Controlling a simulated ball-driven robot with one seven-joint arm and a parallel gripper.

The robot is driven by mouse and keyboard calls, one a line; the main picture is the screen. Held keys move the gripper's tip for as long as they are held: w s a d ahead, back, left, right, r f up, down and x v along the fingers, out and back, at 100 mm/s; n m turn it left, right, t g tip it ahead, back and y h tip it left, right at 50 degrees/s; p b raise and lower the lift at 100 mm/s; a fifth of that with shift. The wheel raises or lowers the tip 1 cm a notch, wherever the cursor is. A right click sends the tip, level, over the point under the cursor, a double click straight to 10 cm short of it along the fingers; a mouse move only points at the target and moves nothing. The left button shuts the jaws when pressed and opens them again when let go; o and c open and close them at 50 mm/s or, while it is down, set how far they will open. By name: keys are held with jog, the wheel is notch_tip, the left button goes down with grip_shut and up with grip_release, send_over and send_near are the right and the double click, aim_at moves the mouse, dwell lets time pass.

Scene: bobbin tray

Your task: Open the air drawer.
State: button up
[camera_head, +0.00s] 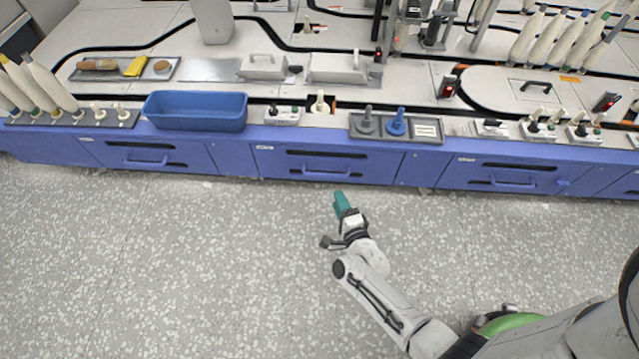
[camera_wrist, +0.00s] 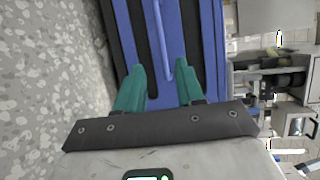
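The blue bench front carries three drawers: a left one (camera_head: 150,152), a middle one (camera_head: 280,163) and a right one (camera_head: 475,176). Each has a blue bar handle and a small white label, too small to read, so I cannot tell which is the air drawer. All look shut. My gripper (camera_head: 340,203) is just in front of the middle drawer, below and right of its handle (camera_head: 326,171). In the wrist view my gripper's teal fingers (camera_wrist: 161,68) are open and empty. A blue bar handle (camera_wrist: 164,45) lies ahead, between the finger directions, apparently not touched.
On the bench top stand a blue bin (camera_head: 195,126), a grey tray (camera_head: 360,136) with grey and blue parts, and a white bobbin (camera_head: 319,103). The speckled floor (camera_head: 180,260) in front of the bench is clear.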

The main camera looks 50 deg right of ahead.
jog(key=b+x, duration=0.3)
jog(key=x, duration=0.7)
jog(key=shift+w+d, duration=0.15)
jog(key=shift+w, duration=0.15)
grip_shut()
dwell(0.3)
